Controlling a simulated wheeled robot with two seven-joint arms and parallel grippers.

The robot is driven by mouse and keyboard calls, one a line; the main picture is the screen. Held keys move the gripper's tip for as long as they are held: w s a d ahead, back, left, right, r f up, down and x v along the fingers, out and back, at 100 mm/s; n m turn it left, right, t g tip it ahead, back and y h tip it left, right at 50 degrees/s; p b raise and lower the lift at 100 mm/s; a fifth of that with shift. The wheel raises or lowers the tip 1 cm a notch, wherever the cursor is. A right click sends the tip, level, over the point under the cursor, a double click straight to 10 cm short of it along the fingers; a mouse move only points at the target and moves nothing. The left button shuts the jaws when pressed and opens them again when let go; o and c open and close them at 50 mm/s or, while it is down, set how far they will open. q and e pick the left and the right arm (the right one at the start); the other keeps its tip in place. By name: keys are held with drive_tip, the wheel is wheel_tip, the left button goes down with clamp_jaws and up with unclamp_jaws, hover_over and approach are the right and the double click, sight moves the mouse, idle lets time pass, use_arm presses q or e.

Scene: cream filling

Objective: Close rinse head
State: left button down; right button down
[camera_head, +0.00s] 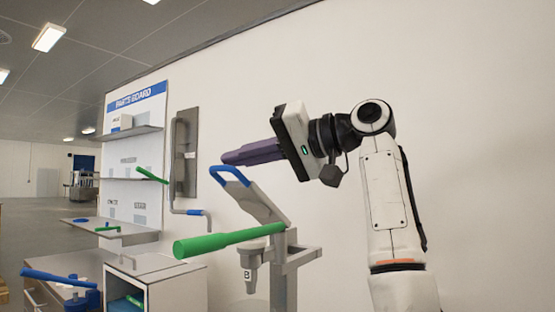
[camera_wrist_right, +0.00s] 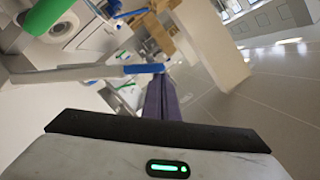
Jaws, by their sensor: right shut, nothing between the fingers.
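A grey machine stands at the lower middle of the head view. Its tilted grey flap (camera_head: 262,204) leans up to the left and carries a blue loop handle (camera_head: 231,174); this looks like the rinse head, but I cannot be sure. A long green handle (camera_head: 230,240) sticks out to the left below it. A grey nozzle marked B (camera_head: 249,272) hangs under the flap. My right gripper (camera_head: 224,158) has purple fingers, shut and empty, just above the blue handle; contact cannot be told. In the wrist view the fingers (camera_wrist_right: 161,98) point close to a blue grip (camera_wrist_right: 145,69). My left gripper is out of view.
A parts board (camera_head: 137,102) with shelves stands at the left by the wall. A grey panel with a bent pipe (camera_head: 172,165) is behind the machine. A white open-fronted cabinet (camera_head: 176,290) and a blue handle (camera_head: 55,278) are lower left. The wall side at right is clear.

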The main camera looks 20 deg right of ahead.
drive_tip(key=s+a+f+n+b, duration=0.1)
drive_tip(key=a+f+n+b, duration=0.1)
drive_tip(key=f+b, duration=0.1)
drive_tip(key=s+a+f+n+h+b, duration=0.1)
drive_tip(key=s+f+n+b, duration=0.1)
drive_tip(key=f, duration=0.4)
drive_tip(key=shift+a+f+n+t+b, duration=0.3)
drive_tip(key=shift+a+t+b, duration=0.1)
drive_tip(key=shift+b, duration=0.1)
